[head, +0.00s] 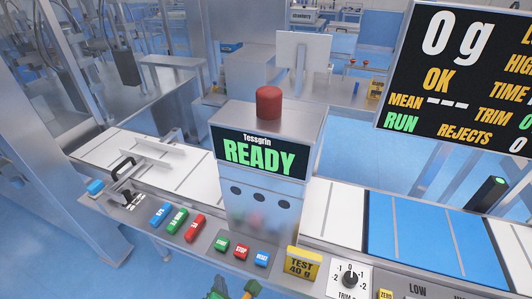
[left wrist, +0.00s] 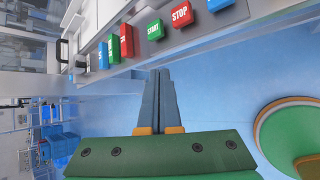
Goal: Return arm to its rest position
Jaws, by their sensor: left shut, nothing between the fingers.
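My left gripper (left wrist: 160,75) shows in the left wrist view, its two grey fingers pressed together with nothing between them. Its fingertips lie over blue floor, just below and apart from the panel edge. In the head view only small green and orange parts of my left arm or gripper (head: 232,291) show at the bottom edge, in front of the machine's control panel. Its fingers are not clear there. My right gripper is in neither view.
The machine (head: 268,150) reads READY and has a red knob (head: 269,102) on top. Its front panel carries START (head: 221,244), STOP (head: 242,249) and RESET (head: 262,258) buttons, and a yellow TEST 40 g block (head: 302,264). A display (head: 460,75) reads 0 g. Open blue floor lies below the panel.

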